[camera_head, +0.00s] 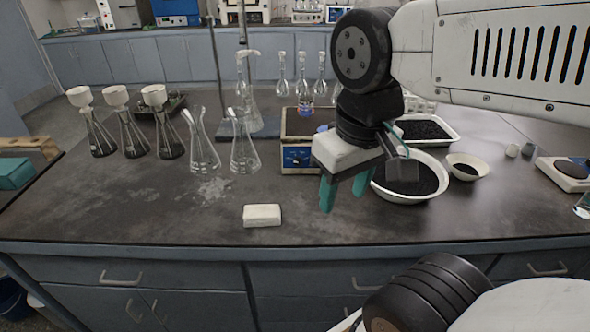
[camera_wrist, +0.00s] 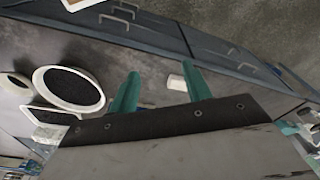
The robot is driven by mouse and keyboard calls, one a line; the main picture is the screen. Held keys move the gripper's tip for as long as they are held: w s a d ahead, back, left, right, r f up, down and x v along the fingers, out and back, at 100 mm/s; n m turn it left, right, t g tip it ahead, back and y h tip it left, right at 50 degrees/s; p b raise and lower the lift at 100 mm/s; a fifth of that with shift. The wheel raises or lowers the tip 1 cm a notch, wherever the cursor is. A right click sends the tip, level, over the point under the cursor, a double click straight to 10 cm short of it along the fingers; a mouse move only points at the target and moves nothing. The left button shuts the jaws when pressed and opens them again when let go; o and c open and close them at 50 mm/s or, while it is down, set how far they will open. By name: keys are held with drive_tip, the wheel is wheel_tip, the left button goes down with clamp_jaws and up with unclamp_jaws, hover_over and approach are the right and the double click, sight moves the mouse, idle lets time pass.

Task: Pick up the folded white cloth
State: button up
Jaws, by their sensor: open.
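The folded white cloth (camera_head: 262,216) is a small flat block lying on the dark bench top near its front edge, left of my gripper in the head view. My gripper (camera_head: 343,195) hangs above the bench to the right of the cloth, apart from it, with its green fingers spread and nothing between them. In the wrist view the cloth (camera_wrist: 177,83) shows beyond the fingers, close beside the right-hand finger and partly cut off by it. The gripper's fingers (camera_wrist: 160,90) are apart there too.
A white basin of black grains (camera_head: 440,180) stands right of my gripper, with a small bowl (camera_head: 467,167) beside it. Clear glass flasks (camera_head: 244,150) stand behind the cloth, and a blue-fronted box (camera_head: 297,158) is behind it to the right.

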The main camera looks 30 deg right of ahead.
idle(0.3)
drive_tip(key=o, duration=0.9)
drive_tip(key=shift+f, duration=0.15)
drive_tip(key=shift+c, duration=0.2)
drive_tip(key=shift+o, duration=1.3)
drive_tip(key=w+f+g, duration=0.3)
drive_tip(key=w+f, duration=0.2)
drive_tip(key=w, duration=0.2)
drive_tip(key=shift+w+a+f, duration=0.15)
drive_tip(key=shift+a+f, duration=0.1)
drive_tip(key=shift+a, duration=0.2)
drive_tip(key=m, duration=0.4)
hover_over(261, 211)
drive_tip(key=s, duration=0.2)
drive_tip(key=shift+t, duration=0.3)
drive_tip(key=f, duration=1.3)
drive_tip(key=shift+s+d+f, duration=0.1)
drive_tip(key=shift+d+f, duration=0.15)
drive_tip(key=shift+f, duration=0.05)
drive_tip(key=shift+w+r+m+t, duration=0.25)
drive_tip(key=shift+w+m+t, duration=0.2)
drive_tip(key=shift+w, duration=0.55)
drive_tip(key=shift+f+m, duration=0.1)
drive_tip(key=shift+m, duration=0.15)
drive_tip(key=shift+w+a+f, duration=0.1)
drive_tip(key=shift+f, duration=1.8)
drive_tip(key=shift+a+f, duration=0.1)
drive_tip(key=shift+f, duration=1.75)
